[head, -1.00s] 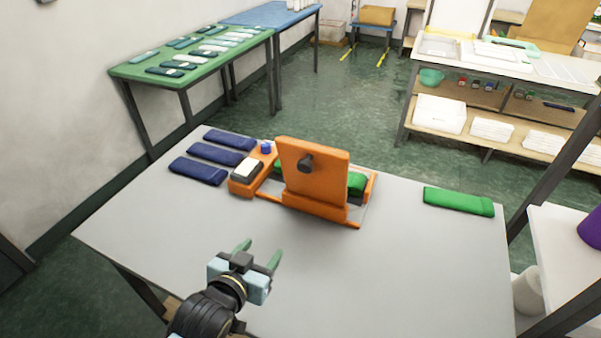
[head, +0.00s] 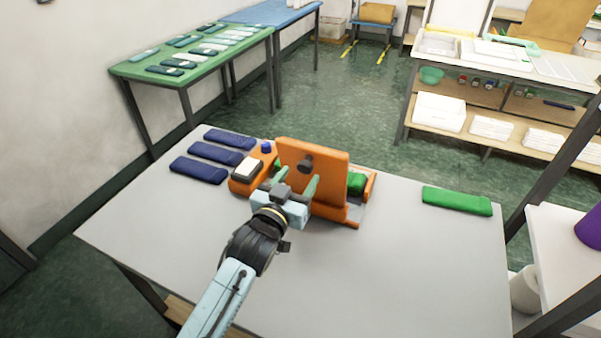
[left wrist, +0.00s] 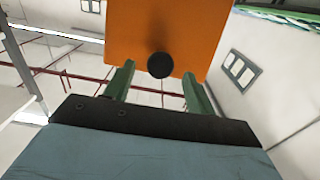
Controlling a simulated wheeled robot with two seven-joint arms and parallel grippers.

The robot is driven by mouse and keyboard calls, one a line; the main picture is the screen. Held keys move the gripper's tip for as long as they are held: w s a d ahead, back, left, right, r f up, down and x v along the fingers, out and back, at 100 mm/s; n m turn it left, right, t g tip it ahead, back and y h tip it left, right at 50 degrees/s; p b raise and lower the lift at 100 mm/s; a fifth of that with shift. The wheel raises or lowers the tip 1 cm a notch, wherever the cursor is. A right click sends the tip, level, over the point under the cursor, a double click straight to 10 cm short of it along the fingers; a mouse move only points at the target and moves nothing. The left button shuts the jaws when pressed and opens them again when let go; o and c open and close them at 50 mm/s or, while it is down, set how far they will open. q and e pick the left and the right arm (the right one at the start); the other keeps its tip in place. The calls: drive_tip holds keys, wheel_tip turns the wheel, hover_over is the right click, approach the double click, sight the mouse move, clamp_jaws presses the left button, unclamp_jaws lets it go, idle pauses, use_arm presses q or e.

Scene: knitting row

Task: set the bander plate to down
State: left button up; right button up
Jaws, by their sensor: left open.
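The orange bander plate (head: 322,172) stands raised and tilted on its orange base (head: 352,220), with a dark round knob (head: 305,163) on its near face. A green folded piece (head: 356,184) shows behind the plate. My left gripper (head: 296,182) is open just in front of the plate, below the knob in the head view. In the left wrist view the plate (left wrist: 190,30) fills the top. The knob (left wrist: 160,65) shows between the two green fingers (left wrist: 157,85); I cannot tell whether they touch it. My right gripper is not in view.
An orange block with a white pad (head: 247,168) and a blue button (head: 266,147) stands left of the plate. Several navy folded pieces (head: 215,155) lie at the left, a green one (head: 457,201) at the right. The front of the grey table (head: 390,280) is clear.

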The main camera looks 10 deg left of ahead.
use_arm(q)
drive_tip(key=shift+w+d, duration=0.2)
drive_tip(key=shift+w, duration=0.85)
clamp_jaws()
drive_tip(key=shift+w, duration=0.1)
